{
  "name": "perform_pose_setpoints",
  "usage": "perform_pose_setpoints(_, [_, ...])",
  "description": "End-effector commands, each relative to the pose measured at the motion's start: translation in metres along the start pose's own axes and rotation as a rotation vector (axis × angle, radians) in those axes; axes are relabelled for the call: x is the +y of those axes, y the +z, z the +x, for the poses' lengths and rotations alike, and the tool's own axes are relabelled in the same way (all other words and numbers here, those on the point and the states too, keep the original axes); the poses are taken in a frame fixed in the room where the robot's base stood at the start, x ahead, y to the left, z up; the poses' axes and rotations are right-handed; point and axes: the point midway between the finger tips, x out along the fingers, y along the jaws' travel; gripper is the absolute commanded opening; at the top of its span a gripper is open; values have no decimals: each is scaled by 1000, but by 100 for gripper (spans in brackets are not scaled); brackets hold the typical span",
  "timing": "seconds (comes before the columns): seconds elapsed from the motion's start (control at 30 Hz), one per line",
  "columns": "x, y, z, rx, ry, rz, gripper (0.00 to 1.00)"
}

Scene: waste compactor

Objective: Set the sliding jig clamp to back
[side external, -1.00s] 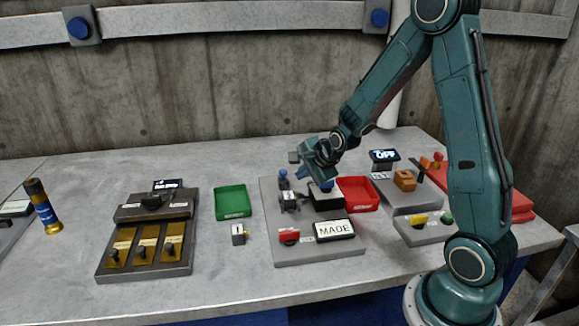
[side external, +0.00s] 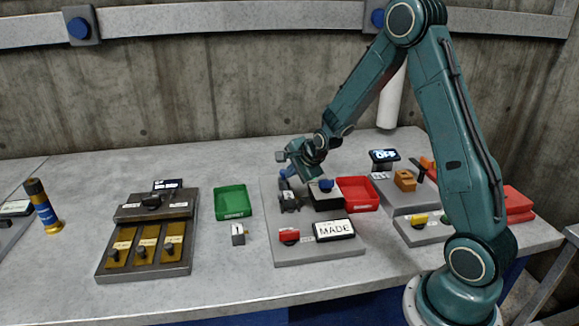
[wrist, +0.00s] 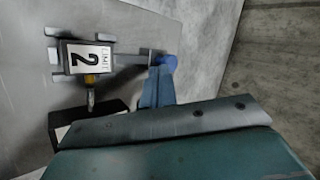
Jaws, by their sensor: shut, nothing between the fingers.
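The jig clamp sits on a grey plate (side external: 330,252). The block also shows in the side view (side external: 289,198). My gripper (wrist: 156,78) is shut and empty. Its tips are right beside the blue knob; I cannot tell whether they touch. In the side view my gripper (side external: 286,176) is low over the back left of the plate and partly hides the knob.
A black box with a blue top (side external: 326,196) stands close to the right of the clamp. A red tray (side external: 358,194) lies beyond it and a green tray (side external: 233,203) to the left. A red switch (side external: 289,236) and a "MADE" sign (side external: 334,229) are in front.

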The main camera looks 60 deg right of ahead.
Motion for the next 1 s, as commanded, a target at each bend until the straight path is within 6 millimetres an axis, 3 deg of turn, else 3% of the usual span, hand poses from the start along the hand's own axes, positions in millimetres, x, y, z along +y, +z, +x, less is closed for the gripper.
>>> perform_pose_setpoints(0.5, [-24,-17,22,0,1,1,0])
perform_pose_setpoints(1.0, [-23,-18,21,2,0,1,0])
